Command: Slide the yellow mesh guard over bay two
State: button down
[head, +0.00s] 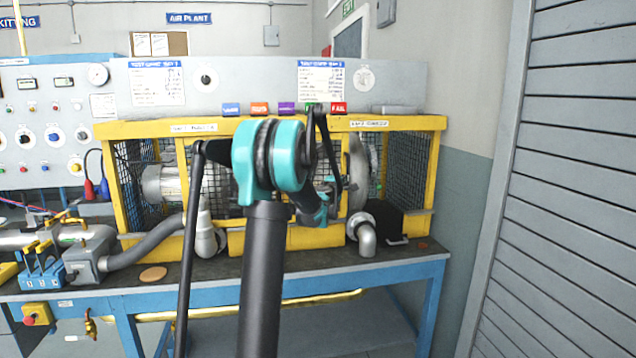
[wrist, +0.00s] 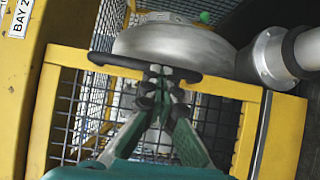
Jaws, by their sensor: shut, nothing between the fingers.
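The yellow mesh guard (wrist: 85,105) fills much of the wrist view, with a yellow frame and dark wire mesh. A black bar (wrist: 215,83) runs along its yellow edge. My gripper (wrist: 161,72) is shut and empty, its fingertips at the black bar; I cannot tell if they touch it. A silver blower housing (wrist: 175,40) shows just beyond the bar. In the head view, my gripper (head: 321,214) is in front of bay two, mostly hidden by my arm. The bay two label (head: 369,124) is on the yellow top rail. The blower's grey disc (head: 359,172) shows uncovered from the front.
A grey outlet elbow (head: 366,238) and a black box (head: 385,222) stand at bay two. Bay one (head: 160,180) is at the left with a grey hose (head: 150,245). The blue bench (head: 400,268) has some free top at the front right.

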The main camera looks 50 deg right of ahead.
jog(key=s+d, duration=0.7)
jog(key=d, duration=0.4)
jog(key=s+d, duration=0.7)
jog(key=d, duration=0.4)
jog(key=s+d, duration=0.8)
jog(key=d, duration=0.3)
jog(key=shift+s+d, duration=0.1)
jog(key=shift+s, duration=0.05)
jog(key=w+a+v, duration=0.1)
jog(key=w+v, duration=0.1)
jog(key=v, duration=1.1)
jog(key=shift+w, duration=0.35)
jog(key=shift+f, duration=0.1)
